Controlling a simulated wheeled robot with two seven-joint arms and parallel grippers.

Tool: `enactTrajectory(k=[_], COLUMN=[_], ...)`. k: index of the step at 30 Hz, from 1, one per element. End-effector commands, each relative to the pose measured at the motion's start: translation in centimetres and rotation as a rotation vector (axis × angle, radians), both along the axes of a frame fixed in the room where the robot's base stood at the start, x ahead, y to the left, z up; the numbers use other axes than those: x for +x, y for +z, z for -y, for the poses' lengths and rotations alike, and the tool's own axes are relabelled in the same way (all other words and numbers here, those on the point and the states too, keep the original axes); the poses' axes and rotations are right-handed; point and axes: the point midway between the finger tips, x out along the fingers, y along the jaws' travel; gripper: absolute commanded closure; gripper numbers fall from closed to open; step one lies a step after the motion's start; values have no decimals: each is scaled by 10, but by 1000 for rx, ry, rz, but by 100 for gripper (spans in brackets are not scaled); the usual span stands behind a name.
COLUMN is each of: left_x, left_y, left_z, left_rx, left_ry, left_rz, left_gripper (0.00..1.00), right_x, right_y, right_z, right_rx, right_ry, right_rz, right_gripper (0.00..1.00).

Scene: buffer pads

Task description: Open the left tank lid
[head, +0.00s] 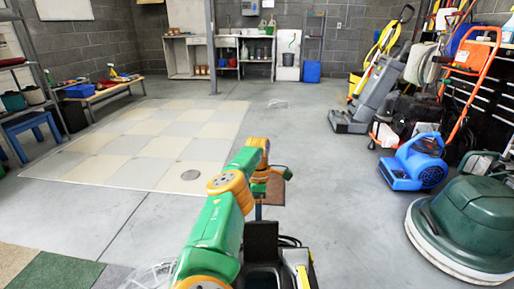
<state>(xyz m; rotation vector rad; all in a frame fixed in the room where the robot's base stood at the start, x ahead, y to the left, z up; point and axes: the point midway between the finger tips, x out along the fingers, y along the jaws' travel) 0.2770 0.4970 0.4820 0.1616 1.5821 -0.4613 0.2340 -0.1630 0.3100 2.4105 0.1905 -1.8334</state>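One of my arms, green and orange, comes in from the bottom left of centre and reaches forward to a bent joint. It seems to be my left arm. Its far end is small and partly hidden by its own links, so I cannot tell whether the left gripper is open or shut. My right gripper is not in view. A dark box-like thing with a yellow edge (303,270) stands at the bottom centre, with black cables behind it. I cannot make out a left tank or its lid for certain.
A green domed floor machine (468,222) and a blue blower (416,163) stand at the right. A grey upright floor machine (372,92) is farther back. A bench (105,93) is at the left.

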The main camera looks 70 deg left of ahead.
Motion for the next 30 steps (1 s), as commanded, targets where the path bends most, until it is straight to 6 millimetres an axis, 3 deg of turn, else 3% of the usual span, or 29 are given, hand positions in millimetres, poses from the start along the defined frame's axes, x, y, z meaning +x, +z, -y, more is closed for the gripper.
enactTrajectory(k=[11,19,30], left_x=[-2,-11,-33], left_y=[38,56,96], left_z=[-1,15,53], left_rx=[11,8,12], left_ry=[1,-3,-2], left_rz=[5,-3,1], left_gripper=[55,55,55], right_x=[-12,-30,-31], right_y=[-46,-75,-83], right_z=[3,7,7], right_rx=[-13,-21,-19], right_ry=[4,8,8], right_rz=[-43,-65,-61], right_gripper=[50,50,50])
